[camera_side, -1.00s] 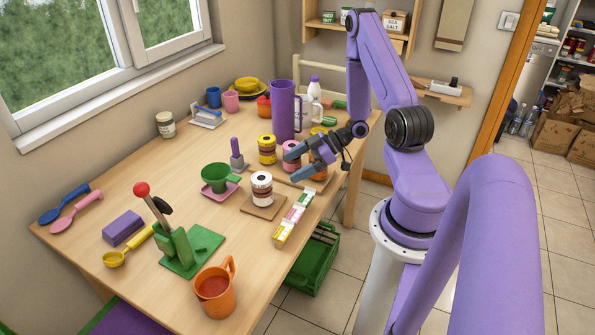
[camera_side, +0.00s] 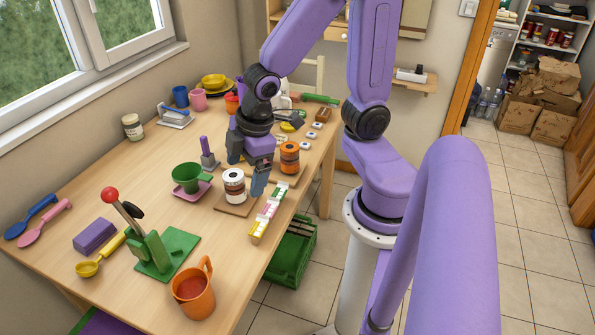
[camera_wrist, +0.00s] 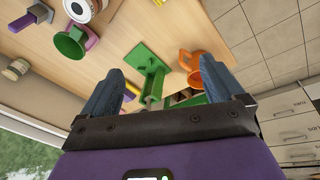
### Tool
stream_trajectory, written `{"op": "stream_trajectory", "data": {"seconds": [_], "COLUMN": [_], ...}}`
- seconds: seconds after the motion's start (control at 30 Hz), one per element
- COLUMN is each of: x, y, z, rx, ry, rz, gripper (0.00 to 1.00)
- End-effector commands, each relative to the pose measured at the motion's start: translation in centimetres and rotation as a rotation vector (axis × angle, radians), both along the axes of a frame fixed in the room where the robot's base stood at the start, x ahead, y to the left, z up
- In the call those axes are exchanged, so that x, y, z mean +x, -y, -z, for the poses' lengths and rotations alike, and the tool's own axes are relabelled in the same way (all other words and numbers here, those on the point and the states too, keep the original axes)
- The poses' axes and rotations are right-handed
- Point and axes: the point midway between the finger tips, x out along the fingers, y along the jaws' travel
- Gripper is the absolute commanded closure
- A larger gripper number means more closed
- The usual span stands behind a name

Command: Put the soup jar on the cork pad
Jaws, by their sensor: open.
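A white-lidded jar with a dark band (camera_side: 234,187) stands upright on a square cork pad (camera_side: 227,209); its top also shows in the wrist view (camera_wrist: 82,8). An orange jar with a dark band (camera_side: 289,157) stands behind it to the right. A cream-lidded jar (camera_side: 132,126) stands near the window. I cannot read the labels, so I cannot tell which is the soup jar. My gripper (camera_side: 247,167) is open, pointing down just behind the white-lidded jar. Nothing shows between its fingers (camera_wrist: 159,85) up close.
A green cup on a pink saucer (camera_side: 187,178) is left of the pad. A row of coloured blocks (camera_side: 266,212) runs along the table edge. The green lever press (camera_side: 152,250) and orange mug (camera_side: 194,295) are nearer the camera.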

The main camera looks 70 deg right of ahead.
Motion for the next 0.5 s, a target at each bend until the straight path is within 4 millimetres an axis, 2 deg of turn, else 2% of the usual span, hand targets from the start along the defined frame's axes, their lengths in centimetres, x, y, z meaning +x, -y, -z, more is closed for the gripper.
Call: {"op": "stream_trajectory", "data": {"seconds": [0.03,0.1,0.23,0.33,0.5], "x": [-2.2,-5.1,-9.4,-11.3,-12.1], "y": [-1.1,-1.8,-2.2,-2.1,-2.0], "z": [-1.0,-2.0,-3.3,-3.8,-4.1], "rx": [0.006,0.003,-0.008,-0.016,-0.023], "ry": [-0.029,-0.081,-0.166,-0.208,-0.229], "rz": [-0.024,-0.045,-0.082,-0.101,-0.108], "gripper": [0.05,0.05,0.05,0.05,0.05]}}
